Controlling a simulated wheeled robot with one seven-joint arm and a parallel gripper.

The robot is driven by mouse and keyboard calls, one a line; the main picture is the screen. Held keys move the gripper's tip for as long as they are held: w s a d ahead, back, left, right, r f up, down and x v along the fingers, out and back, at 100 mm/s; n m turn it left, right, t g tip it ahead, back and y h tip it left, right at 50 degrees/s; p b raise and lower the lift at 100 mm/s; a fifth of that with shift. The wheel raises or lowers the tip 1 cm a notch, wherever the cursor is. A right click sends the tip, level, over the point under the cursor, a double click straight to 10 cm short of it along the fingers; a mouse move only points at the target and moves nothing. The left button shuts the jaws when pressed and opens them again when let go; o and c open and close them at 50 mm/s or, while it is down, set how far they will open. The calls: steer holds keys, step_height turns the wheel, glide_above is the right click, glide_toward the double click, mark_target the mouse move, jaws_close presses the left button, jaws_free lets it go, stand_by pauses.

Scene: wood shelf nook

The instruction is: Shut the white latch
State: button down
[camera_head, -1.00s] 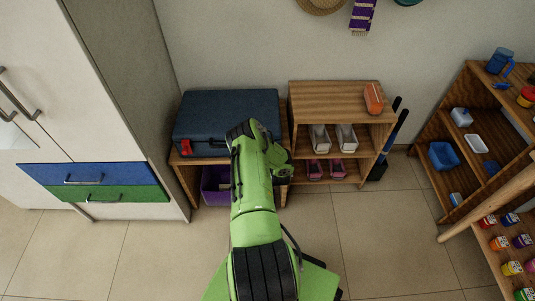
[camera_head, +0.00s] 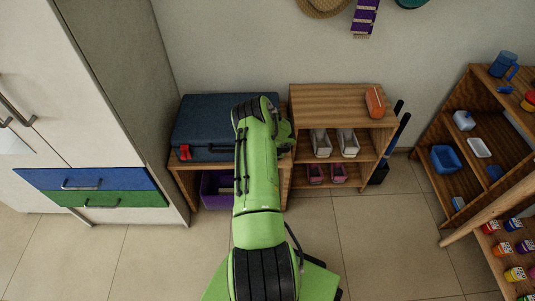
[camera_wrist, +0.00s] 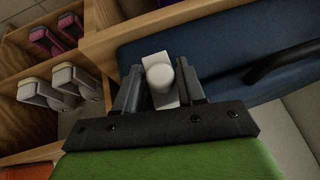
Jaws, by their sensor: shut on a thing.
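The white latch (camera_wrist: 160,75) is a small white plate with a rounded knob, at the front edge of the dark blue case (camera_wrist: 225,42) in the wrist view. My gripper (camera_wrist: 162,70) has one finger on each side of the latch and is shut on it. In the head view the closed-looking blue case (camera_head: 205,122) lies flat on a low wooden shelf, with a red latch (camera_head: 184,152) at its left front. My arm hides the white latch and my fingers there. I cannot tell the latch's exact angle.
A wooden shelf unit (camera_head: 335,97) with white and pink bins adjoins the case on the right. A purple bin (camera_head: 216,190) sits below the case. A tall white cabinet (camera_head: 75,90) stands at left. A wooden rack (camera_head: 440,125) stands at right, with open floor between.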

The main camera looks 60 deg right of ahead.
steer(key=shift+w+a, duration=0.15)
steer(key=shift+w, duration=0.3)
steer(key=c, duration=0.9)
jaws_free()
steer(key=shift+s, duration=0.15)
steer(key=p+v, duration=0.4)
steer(key=v, duration=1.1)
steer(key=shift+s+r, duration=0.2)
steer(key=shift+r, duration=0.2)
